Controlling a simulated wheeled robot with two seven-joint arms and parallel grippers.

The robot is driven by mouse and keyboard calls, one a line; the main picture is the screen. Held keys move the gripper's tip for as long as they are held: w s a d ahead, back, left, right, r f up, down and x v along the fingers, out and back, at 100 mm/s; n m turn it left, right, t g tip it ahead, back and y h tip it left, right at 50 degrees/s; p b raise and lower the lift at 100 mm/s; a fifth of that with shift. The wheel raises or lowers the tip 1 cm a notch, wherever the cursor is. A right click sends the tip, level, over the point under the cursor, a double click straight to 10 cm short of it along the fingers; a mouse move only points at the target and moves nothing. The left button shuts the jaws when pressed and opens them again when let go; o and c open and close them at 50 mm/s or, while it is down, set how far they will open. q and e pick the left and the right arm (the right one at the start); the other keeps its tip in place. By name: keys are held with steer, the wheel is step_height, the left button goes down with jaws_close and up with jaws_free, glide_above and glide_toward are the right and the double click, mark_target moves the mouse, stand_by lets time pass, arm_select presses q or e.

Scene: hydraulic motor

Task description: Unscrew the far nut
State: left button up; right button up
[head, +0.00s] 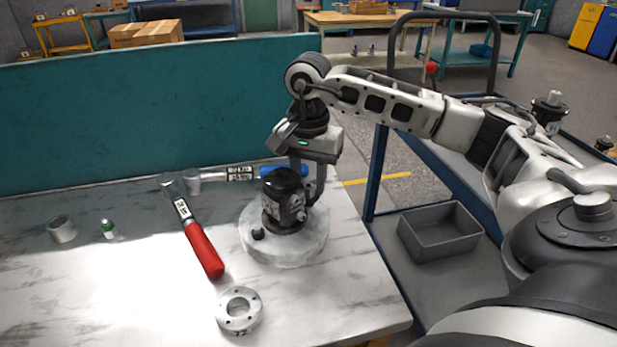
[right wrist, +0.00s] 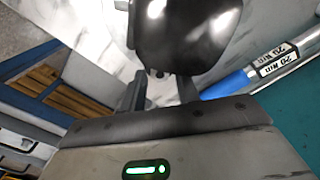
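The black hydraulic motor (head: 284,200) stands upright on a round white base (head: 262,249) near the table's right side. One dark nut (head: 258,234) sits at the base's front left. My right gripper (head: 307,190) points down behind and right of the motor, and its fingertips are partly hidden. In the right wrist view its two fingers (right wrist: 158,92) are apart, close to the motor's glossy black body (right wrist: 185,35). A small dark piece (right wrist: 157,73) shows between them, beside the motor. I cannot tell whether it is the far nut. My left gripper is out of view.
A red-handled wrench (head: 203,248) lies left of the base, and a blue-handled wrench (head: 283,171) lies behind it. A white flange ring (head: 239,310) lies in front. A teal panel (head: 150,115) closes the table's back. A grey bin (head: 440,235) is at right.

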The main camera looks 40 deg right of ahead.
stand_by(0.3)
steer(key=m, duration=0.4)
steer(key=shift+m+p, duration=0.4)
steer(key=m, duration=0.5)
steer(key=shift+m+p, duration=0.3)
steer(key=shift+p, duration=0.05)
jaws_close()
steer(key=n, duration=0.4)
steer(key=shift+b, duration=0.4)
steer(key=shift+n, duration=0.9)
steer(key=n, duration=0.4)
steer(key=shift+r+n+b, duration=0.1)
steer(key=shift+n+b, duration=0.2)
